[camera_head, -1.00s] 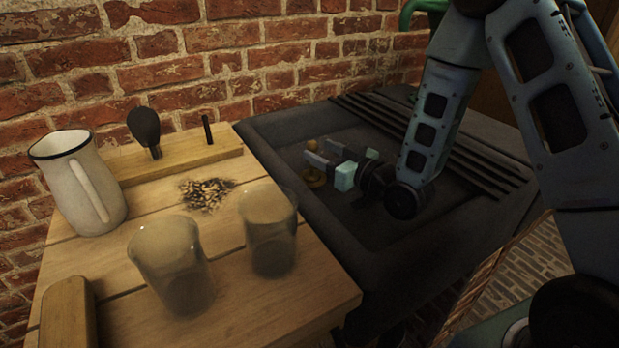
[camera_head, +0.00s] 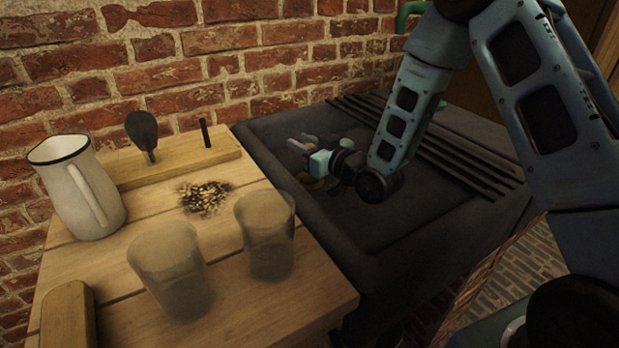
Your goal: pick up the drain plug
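The drain plug (camera_head: 314,184) is a small brass-coloured piece low in the dark sink. It is mostly hidden behind my gripper, with only a bit of brass showing below the gripper body. My gripper (camera_head: 298,141) is over the left part of the sink. Its two pale fingers point left towards the wall and appear apart with nothing between them. The fingertips are above and to the left of the visible brass, not around it.
The dark sink (camera_head: 345,245) has a raised rim and a ribbed drainer on its right. A wooden table on the left holds two glass jars (camera_head: 170,270) (camera_head: 266,235), a white jug (camera_head: 82,190), a seed pile (camera_head: 205,197) and a dark-headed tool (camera_head: 143,133). The brick wall stands behind.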

